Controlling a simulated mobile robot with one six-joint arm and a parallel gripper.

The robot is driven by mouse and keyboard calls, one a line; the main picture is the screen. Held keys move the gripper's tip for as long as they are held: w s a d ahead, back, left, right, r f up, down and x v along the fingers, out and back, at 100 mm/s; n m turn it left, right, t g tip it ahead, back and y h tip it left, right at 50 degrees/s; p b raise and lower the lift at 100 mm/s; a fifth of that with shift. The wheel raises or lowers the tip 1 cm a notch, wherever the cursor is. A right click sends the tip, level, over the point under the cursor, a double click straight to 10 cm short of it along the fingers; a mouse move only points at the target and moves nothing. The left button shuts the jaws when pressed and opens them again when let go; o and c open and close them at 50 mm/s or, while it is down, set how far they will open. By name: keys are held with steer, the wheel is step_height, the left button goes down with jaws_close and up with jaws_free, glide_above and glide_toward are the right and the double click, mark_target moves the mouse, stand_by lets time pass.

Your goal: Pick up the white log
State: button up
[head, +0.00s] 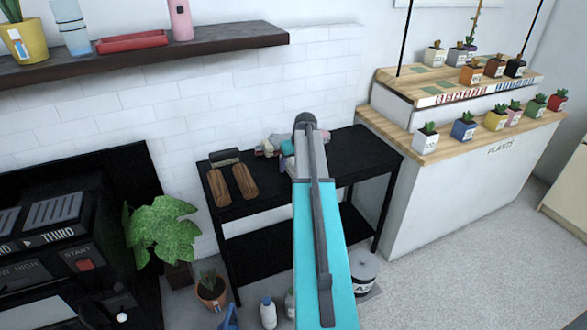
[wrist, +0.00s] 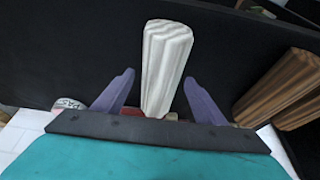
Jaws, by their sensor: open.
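The white log (wrist: 167,60) is a pale, ridged piece on the black table. In the wrist view it lies lengthwise in the middle, between the two purple fingers of my gripper (wrist: 159,78). My gripper is open, with a finger on each side of the log's near part and visible gaps to it. The log's near end is hidden behind the dark gripper body. In the head view, my teal arm reaches over the black table (head: 338,178) and covers much of its middle; I cannot make out the white log there.
Two brown logs (head: 245,181) lie on the table's left; they also show at right in the wrist view (wrist: 285,88). Small colourful items (head: 271,146) sit by the back wall. A plant stand (head: 480,143) is at right, a leafy plant (head: 160,228) at left.

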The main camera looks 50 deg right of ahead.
mark_target(293, 162)
stand_by(0.3)
steer(key=c, duration=1.4)
steer(key=shift+o, duration=0.2)
steer(key=shift+r, duration=0.15)
steer(key=shift+r, duration=1.45)
steer(key=shift+s+a+r, duration=0.15)
steer(key=shift+s+r, duration=0.05)
steer(key=s+a, duration=0.3)
steer(key=s, duration=0.1)
steer(key=s+a+r+b, duration=0.1)
steer(key=s+a, duration=0.2)
steer(key=s, duration=0.1)
steer(key=s+a, duration=0.3)
steer(key=s, duration=0.1)
steer(key=shift+a+r, duration=0.25)
steer(key=shift+a, duration=0.1)
